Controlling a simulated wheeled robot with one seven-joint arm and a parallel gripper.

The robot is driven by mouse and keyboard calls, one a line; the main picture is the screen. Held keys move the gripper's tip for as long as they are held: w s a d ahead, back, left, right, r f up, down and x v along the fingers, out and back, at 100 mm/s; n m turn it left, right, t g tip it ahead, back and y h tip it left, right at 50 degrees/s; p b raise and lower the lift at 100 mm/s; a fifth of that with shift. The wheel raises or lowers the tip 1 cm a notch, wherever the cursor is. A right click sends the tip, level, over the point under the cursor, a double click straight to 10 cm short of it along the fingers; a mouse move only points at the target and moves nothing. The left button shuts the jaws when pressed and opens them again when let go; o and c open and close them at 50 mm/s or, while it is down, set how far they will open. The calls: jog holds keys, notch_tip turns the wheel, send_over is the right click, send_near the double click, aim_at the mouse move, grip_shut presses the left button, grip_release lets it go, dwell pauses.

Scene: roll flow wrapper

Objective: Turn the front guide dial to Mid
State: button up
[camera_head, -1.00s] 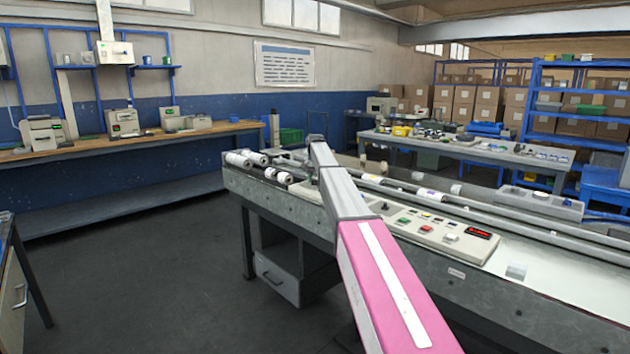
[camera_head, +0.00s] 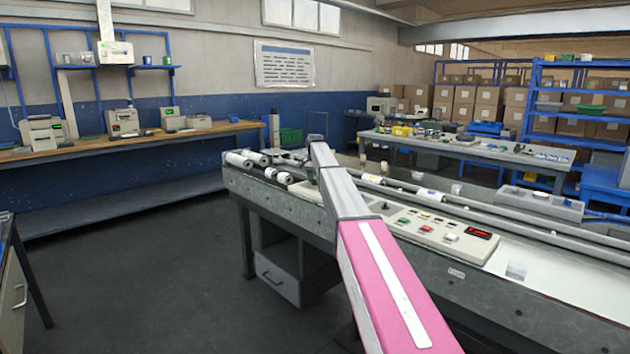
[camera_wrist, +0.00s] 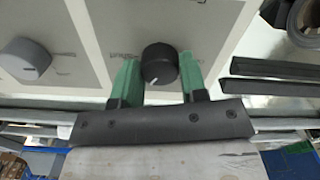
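In the wrist view, a round black dial (camera_wrist: 160,65) with a white pointer line stands on a pale panel. The pointer slants toward the lower left of the picture. My gripper (camera_wrist: 160,75) has two green fingers, one on each side of this dial. The printed labels around both dials are too blurred to read. In the head view my arm hides the gripper and the black dial.
The wrapper machine (camera_head: 470,290) spans the right, with white rolls (camera_head: 240,160) at its far left end and a button panel (camera_head: 440,232) with a red display. Rails (camera_wrist: 270,75) and a dark ring-shaped part (camera_wrist: 305,20) lie right of the panel. Floor at left is clear.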

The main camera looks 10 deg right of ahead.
aim_at(315, 180)
jog(key=o, duration=0.4)
jog(key=shift+c, duration=0.2)
jog(key=shift+r, duration=0.1)
notch_tip(315, 180, up, 11)
dwell(0.3)
